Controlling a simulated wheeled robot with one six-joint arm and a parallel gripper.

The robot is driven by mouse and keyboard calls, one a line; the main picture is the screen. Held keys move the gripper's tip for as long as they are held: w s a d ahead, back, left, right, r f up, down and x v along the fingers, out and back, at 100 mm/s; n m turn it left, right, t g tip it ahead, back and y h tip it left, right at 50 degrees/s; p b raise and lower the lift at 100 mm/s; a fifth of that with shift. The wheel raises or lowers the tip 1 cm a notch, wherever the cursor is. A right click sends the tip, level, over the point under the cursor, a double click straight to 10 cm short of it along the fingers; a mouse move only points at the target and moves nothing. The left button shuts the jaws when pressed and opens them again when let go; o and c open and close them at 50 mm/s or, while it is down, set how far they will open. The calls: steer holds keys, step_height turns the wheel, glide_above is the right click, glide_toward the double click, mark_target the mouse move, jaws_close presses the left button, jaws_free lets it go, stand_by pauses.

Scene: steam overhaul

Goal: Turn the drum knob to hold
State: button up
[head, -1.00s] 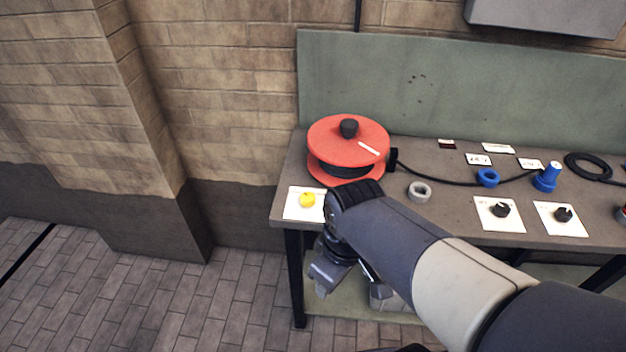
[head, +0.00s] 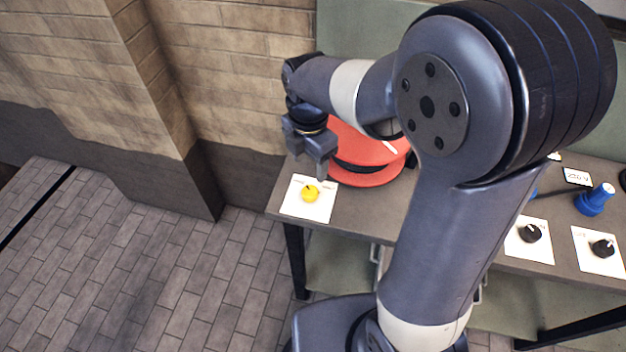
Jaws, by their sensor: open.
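A yellow knob (head: 310,194) sits on a white labelled plate (head: 304,210) at the left front of the bench, beside the red drum (head: 372,172). A dark pointer mark shows on the knob, but the plate's lettering is too small to read. I cannot tell which setting the knob is at. My gripper (head: 309,162) is open and points down, above and just behind the yellow knob, near the drum's left edge. It looks apart from the knob. My arm hides much of the drum, including the black knob on its top.
Two black knobs (head: 530,233) (head: 602,248) on white plates stand at the right of the bench (head: 455,242). A blue plug-like part (head: 594,199) stands behind them. A brick wall (head: 235,75) is behind and left. The floor left of the bench is clear.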

mark_target(310, 190)
step_height(310, 190, down, 10)
steer(key=shift+r, duration=0.15)
steer(key=shift+c, duration=0.5)
steer(key=c, duration=0.9)
